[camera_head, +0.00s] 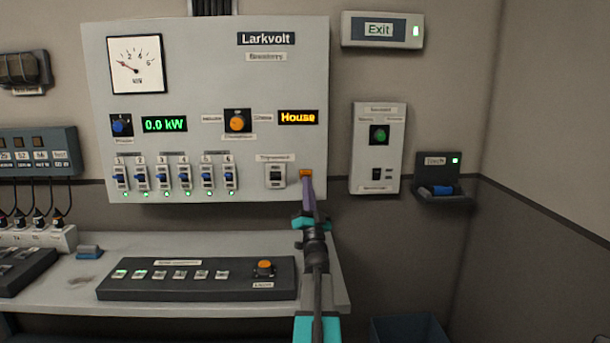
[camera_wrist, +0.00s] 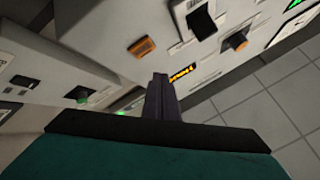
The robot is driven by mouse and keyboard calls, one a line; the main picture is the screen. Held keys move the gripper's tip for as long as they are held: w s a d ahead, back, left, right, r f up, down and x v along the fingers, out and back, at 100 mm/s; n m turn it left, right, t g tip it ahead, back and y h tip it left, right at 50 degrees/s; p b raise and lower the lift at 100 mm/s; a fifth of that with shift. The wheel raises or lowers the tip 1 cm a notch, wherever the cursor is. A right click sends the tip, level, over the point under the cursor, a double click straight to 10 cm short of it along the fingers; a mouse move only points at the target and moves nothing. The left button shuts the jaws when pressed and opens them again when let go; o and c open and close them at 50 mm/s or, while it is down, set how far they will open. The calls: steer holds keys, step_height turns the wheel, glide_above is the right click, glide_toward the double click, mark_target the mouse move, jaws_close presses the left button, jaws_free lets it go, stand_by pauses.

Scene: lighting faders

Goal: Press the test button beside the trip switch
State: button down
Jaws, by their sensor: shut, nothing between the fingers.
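The orange test button (camera_head: 306,172) sits at the lower right of the grey Larkvolt panel (camera_head: 200,80), just right of the trip switch (camera_head: 276,177). My gripper (camera_head: 308,183) is shut and empty. In the head view its tip overlaps the lower part of the button. In the wrist view the closed fingers (camera_wrist: 160,82) point at the panel, and the button (camera_wrist: 142,47) shows clear beyond them, a little to the left. The black trip switch (camera_wrist: 201,22) is up and right of it there. I cannot tell whether the tip touches the panel.
Several breakers (camera_head: 174,178) with green lamps line the panel left of the trip switch. An orange selector knob (camera_head: 237,121) is above. A box with a green knob (camera_head: 379,134) hangs to the right. A desk console (camera_head: 197,281) stands below. Bare wall separates panel and box.

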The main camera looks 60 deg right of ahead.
steer(key=shift+w+d+b, duration=0.25)
steer(key=shift+w+d, duration=0.25)
steer(key=shift+d, duration=0.25)
steer(key=shift+w+d+b, duration=0.2)
steer(key=shift+w+d, duration=0.3)
steer(key=shift+d, duration=0.2)
steer(key=shift+d, duration=0.15)
stand_by(1.1)
steer(key=shift+w+d+b, duration=0.2)
steer(key=shift+w+b, duration=0.05)
steer(key=shift+b, duration=0.2)
steer(key=shift+w+d, duration=0.2)
steer(key=shift+d, duration=0.05)
stand_by(0.8)
steer(key=shift+s+a+b, duration=0.15)
steer(key=shift+b, duration=0.2)
steer(key=shift+s+a+b, duration=0.3)
steer(key=shift+a, duration=0.2)
stand_by(0.4)
